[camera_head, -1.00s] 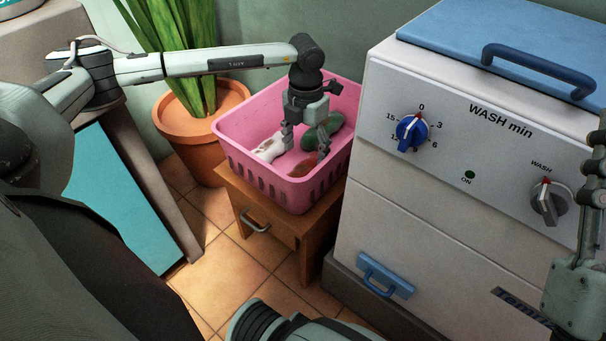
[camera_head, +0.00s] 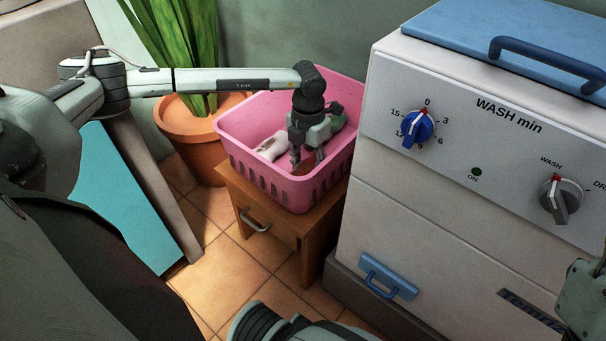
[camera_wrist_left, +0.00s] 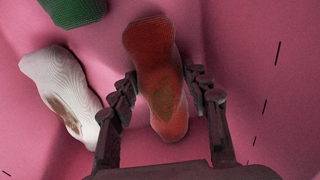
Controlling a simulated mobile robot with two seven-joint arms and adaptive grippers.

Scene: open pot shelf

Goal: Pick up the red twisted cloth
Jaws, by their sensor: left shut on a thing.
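The red twisted cloth (camera_wrist_left: 152,48) lies in the pink basket (camera_head: 262,180), with a brownish patch on its near part. My left gripper (camera_wrist_left: 163,82) reaches down into the basket, with one finger on each side of the cloth, and is shut on it. In the head view the left gripper (camera_head: 305,155) mostly hides the cloth. Only part of my right gripper (camera_head: 584,296) shows at the right edge of the head view; its fingers are cut off.
A white cloth (camera_wrist_left: 62,92) with a brown patch lies left of the red one. A green cloth (camera_wrist_left: 75,8) lies farther back. The basket stands on a wooden stand (camera_head: 266,208), between a potted plant (camera_head: 185,125) and a white washing machine (camera_head: 450,190).

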